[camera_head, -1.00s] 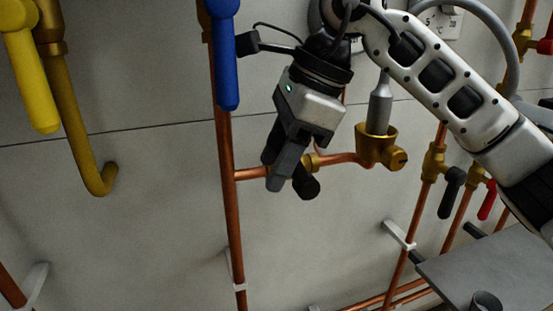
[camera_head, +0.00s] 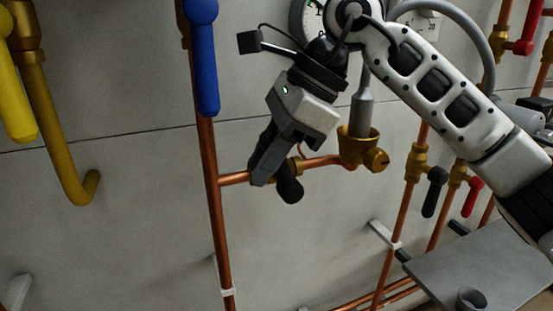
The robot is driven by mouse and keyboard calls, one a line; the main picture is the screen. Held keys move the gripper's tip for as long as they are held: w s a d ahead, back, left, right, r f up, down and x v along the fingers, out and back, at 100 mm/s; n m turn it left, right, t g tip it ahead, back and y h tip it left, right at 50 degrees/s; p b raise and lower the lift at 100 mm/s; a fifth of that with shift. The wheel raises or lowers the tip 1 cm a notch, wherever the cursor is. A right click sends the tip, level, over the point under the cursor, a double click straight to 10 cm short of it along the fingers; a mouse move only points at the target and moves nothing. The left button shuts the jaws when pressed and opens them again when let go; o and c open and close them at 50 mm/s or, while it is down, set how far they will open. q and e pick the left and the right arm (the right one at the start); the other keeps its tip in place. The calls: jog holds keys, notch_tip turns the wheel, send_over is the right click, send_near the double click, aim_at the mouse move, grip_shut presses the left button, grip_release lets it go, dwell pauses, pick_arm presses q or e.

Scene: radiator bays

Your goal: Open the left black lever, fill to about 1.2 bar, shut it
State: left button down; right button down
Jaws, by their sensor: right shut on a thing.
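The left black lever (camera_head: 290,190) sits on the short copper branch pipe, below and left of the brass cup fitting (camera_head: 360,148). Only its rounded dark end shows; the rest is hidden behind my right gripper (camera_head: 258,178). The gripper points down and left across the lever and its fingers are shut on it. The lever's exact angle cannot be told. A round gauge (camera_head: 304,18) shows at the top, mostly covered by my right wrist, and its needle is not readable. My left gripper is not in view.
A blue lever (camera_head: 203,65) hangs on the vertical copper pipe (camera_head: 216,215) close left of the gripper. A yellow lever (camera_head: 14,95) is at far left. Another black lever (camera_head: 434,192) and a red lever (camera_head: 472,198) hang at right, above a grey shelf (camera_head: 480,265) with a small cup.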

jog(key=shift+w+d+r+g+y, duration=0.2)
jog(key=shift+d+g+y, duration=0.15)
jog(key=shift+y, duration=0.35)
jog(key=shift+w+d+r+y+b, duration=0.15)
jog(key=shift+d+y+b, duration=0.3)
jog(key=shift+y+b, duration=0.25)
jog(key=shift+d+r+g+y, duration=0.1)
jog(key=shift+d+g+y, duration=0.1)
jog(key=shift+g+y, duration=0.2)
jog(key=shift+w+d+r, duration=0.1)
jog(key=c, duration=1.3)
grip_release()
jog(key=shift+o, duration=0.2)
